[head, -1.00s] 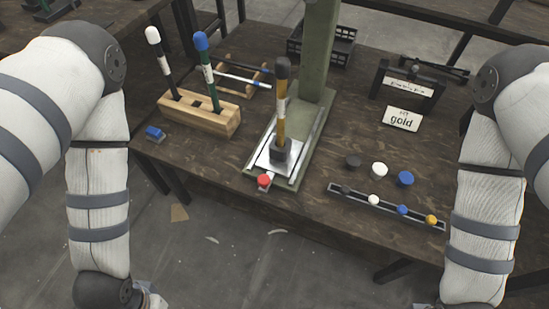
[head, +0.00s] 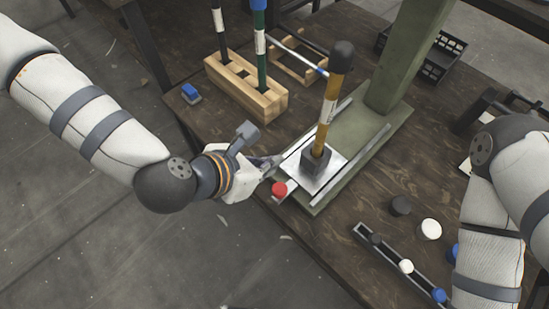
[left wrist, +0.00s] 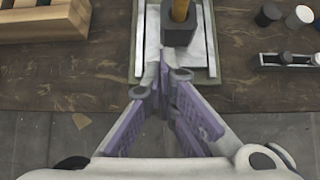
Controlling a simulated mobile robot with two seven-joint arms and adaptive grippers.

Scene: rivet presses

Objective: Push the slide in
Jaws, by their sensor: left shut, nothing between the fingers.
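The slide (head: 325,178) is a pale metal plate between two rails on the green press base (head: 375,122). A dark grey block on it holds an upright yellow rod (head: 328,110) with a dark cap. A red knob (head: 279,189) sits at the slide's front end. My left gripper (head: 277,161) is shut and empty, beside the slide's front left corner and close to the knob; contact cannot be told. In the left wrist view its purple fingers (left wrist: 165,85) point at the slide's front (left wrist: 199,57), and the red knob does not show. My right gripper is out of view.
A wooden rack (head: 245,88) with dark and green rods stands left of the press, with a small blue piece (head: 190,93) beside it. A channel with coloured pegs (head: 405,266) and loose caps (head: 401,205) lie to the right. The green column rises behind the slide.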

